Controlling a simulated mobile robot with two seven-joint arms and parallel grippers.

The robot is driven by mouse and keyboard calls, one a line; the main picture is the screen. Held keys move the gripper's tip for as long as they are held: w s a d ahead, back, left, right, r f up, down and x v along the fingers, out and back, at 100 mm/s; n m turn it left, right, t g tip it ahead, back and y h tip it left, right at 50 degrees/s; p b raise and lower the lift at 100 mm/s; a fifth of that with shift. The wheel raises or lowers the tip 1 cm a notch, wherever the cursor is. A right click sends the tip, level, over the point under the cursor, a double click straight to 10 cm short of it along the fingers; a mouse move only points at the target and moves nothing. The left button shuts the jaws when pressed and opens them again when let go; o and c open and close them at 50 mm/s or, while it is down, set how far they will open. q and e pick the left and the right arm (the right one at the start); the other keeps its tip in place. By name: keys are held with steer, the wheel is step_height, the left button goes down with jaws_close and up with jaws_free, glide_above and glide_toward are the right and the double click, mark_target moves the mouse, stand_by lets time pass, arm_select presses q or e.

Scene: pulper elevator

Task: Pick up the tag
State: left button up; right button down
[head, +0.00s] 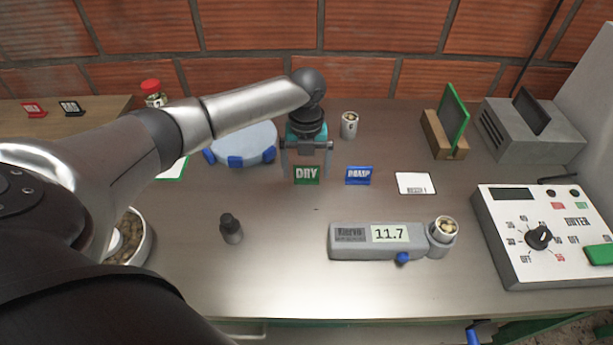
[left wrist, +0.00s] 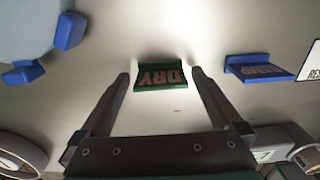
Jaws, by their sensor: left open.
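A green tag marked DRY (head: 306,175) stands on the steel bench near its middle. In the left wrist view the DRY tag (left wrist: 162,76) shows between the fingertips. My left gripper (head: 306,165) is open, with one finger to each side of the DRY tag. I cannot tell whether the fingers touch it. A blue tag marked DAMP (head: 359,175) stands to its right, and it also shows in the left wrist view (left wrist: 260,67). A red tag (head: 33,109) and a black tag (head: 70,107) stand on the wooden surface at the far left. My right gripper is not in view.
A meter reading 11.7 (head: 375,240), a small dark bottle (head: 231,229) and a white card (head: 415,183) lie nearer or to the right. A round pale blue device (head: 245,143) stands left of the gripper. A dryer panel (head: 545,235) fills the right. A brick wall closes the back.

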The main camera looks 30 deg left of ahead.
arm_select(q)
steer(key=shift+f, duration=0.35)
steer(key=shift+c, duration=0.4)
steer(key=c, duration=1.2)
steer(key=shift+o, duration=0.2)
steer(key=shift+r, duration=0.1)
